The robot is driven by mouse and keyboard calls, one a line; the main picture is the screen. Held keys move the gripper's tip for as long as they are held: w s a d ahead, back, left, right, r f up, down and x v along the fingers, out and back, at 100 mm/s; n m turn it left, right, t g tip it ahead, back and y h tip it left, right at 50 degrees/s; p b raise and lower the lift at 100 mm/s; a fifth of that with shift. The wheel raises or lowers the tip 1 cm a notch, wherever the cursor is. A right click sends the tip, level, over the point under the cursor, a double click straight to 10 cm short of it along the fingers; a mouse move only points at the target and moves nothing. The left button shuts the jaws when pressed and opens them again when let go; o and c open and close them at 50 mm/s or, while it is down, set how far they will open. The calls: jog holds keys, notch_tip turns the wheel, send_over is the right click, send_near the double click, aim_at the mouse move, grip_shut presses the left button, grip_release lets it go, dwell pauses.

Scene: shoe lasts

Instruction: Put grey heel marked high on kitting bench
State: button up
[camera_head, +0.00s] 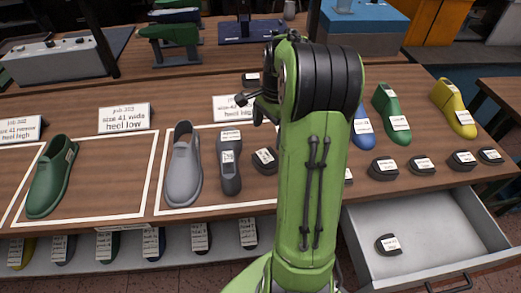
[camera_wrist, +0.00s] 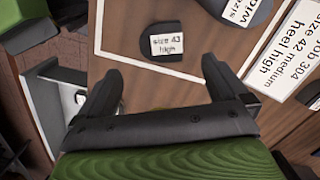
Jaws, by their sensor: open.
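A dark grey heel with a white label reading "size 43 high" (camera_wrist: 163,58) lies flat on the wooden bench in the wrist view, inside a white outline. It seems to be the dark heel (camera_head: 265,160) beside the grey last in the head view; its label is too small to read there. My gripper (camera_head: 250,108) is over the bench, behind my green arm. In the wrist view my gripper (camera_wrist: 158,80) is open and empty, its fingers apart from the heel. The wooden kitting bench (camera_head: 110,175) has white outlined areas. My arm hides part of the bench.
A grey shoe (camera_head: 183,165), a dark grey last (camera_head: 229,165) and a green shoe (camera_head: 52,178) stand in the outlines. Several dark heels (camera_head: 384,168) and coloured lasts (camera_head: 392,115) are at right. The open drawer (camera_head: 445,232) holds one heel (camera_head: 388,244). Job cards (camera_head: 125,119) stand behind the outlines.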

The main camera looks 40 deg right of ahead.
jog(key=s+a+r+n+h, duration=0.1)
jog(key=a+r+n, duration=0.45)
jog(key=a, duration=0.35)
jog(key=s+a+r+n+t, duration=0.3)
jog(key=s+a+n+t, duration=0.2)
jog(key=s+a+n, duration=0.9)
jog(key=shift+s+a, duration=0.2)
jog(key=shift+a, duration=0.1)
jog(key=shift+r, duration=0.1)
